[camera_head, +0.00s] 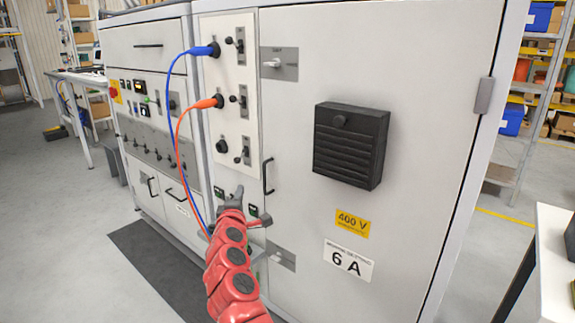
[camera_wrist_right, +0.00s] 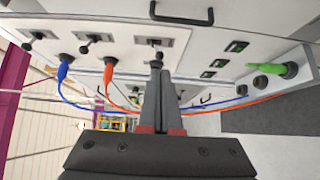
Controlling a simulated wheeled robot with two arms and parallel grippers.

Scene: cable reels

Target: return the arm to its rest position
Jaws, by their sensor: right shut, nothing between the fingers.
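My right arm (camera_head: 230,265), red and segmented, reaches up from the bottom middle of the head view to the front of the grey cabinet (camera_head: 420,60). My right gripper (camera_head: 236,196) is in front of the lower part of the white socket panel (camera_head: 235,75). In the wrist view the two fingers of my right gripper (camera_wrist_right: 161,82) lie together, with nothing held between them. The fingertips overlap a black knob in that view; I cannot tell whether they touch it. My left gripper is not in view.
A blue plug (camera_head: 214,49) and an orange plug (camera_head: 216,101) sit in the panel, their cables hanging down left of my right arm. A green plug (camera_wrist_right: 287,70) shows in the wrist view. A black door handle (camera_head: 267,177) is close right of the gripper. Open floor (camera_head: 60,240) lies left.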

